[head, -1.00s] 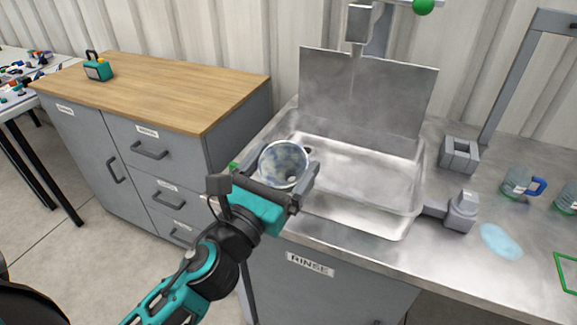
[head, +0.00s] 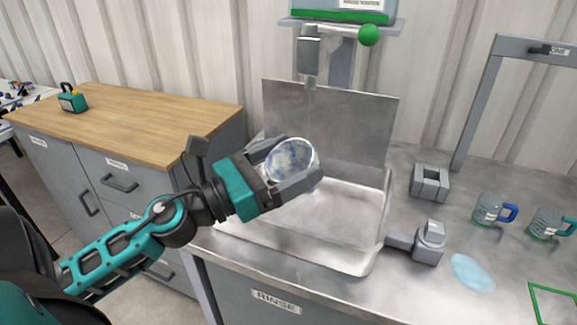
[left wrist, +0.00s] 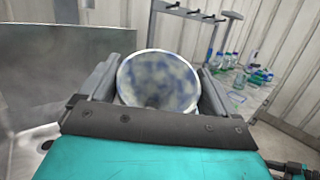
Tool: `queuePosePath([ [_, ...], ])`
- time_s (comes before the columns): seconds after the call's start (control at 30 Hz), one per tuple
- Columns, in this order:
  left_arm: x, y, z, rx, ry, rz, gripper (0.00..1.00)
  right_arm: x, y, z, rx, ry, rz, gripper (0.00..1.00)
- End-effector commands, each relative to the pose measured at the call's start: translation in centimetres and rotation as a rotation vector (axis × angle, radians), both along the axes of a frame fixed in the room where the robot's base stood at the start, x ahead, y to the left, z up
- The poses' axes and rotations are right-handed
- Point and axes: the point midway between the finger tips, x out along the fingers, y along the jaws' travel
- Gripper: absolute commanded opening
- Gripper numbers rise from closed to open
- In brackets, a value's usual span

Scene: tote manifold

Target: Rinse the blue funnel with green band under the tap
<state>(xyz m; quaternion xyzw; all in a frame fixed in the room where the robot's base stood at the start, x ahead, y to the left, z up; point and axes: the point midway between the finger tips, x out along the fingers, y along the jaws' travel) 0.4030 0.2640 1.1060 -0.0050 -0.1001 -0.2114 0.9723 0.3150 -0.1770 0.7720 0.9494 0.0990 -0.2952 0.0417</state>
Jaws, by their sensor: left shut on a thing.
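The funnel (head: 291,158) has its wide mouth facing me, with blue and whitish blotches inside; a green band is not visible. My left gripper (head: 290,170) is shut on it and holds it above the sink (head: 340,225), in front of the metal splash panel. In the left wrist view the funnel (left wrist: 158,80) sits between the two fingers. The grey tap (head: 310,60) with a green ball knob (head: 369,35) stands above and behind the funnel. My right gripper is not in view.
Right of the sink are a grey slotted block (head: 429,182), a grey fixture (head: 429,243), a light-blue patch (head: 472,272) and jugs (head: 490,210). A grey frame (head: 480,95) rises behind them. A wood-topped cabinet (head: 130,120) stands left.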

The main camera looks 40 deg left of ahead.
Motion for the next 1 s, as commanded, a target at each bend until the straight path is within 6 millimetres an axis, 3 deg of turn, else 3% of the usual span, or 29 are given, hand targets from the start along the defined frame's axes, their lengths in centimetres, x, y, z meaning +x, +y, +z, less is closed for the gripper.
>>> queuePosePath([
  [1.0, 9.4, 3.6, -2.1, 0.001, -0.003, 0.003, 0.61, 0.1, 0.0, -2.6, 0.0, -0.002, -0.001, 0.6],
])
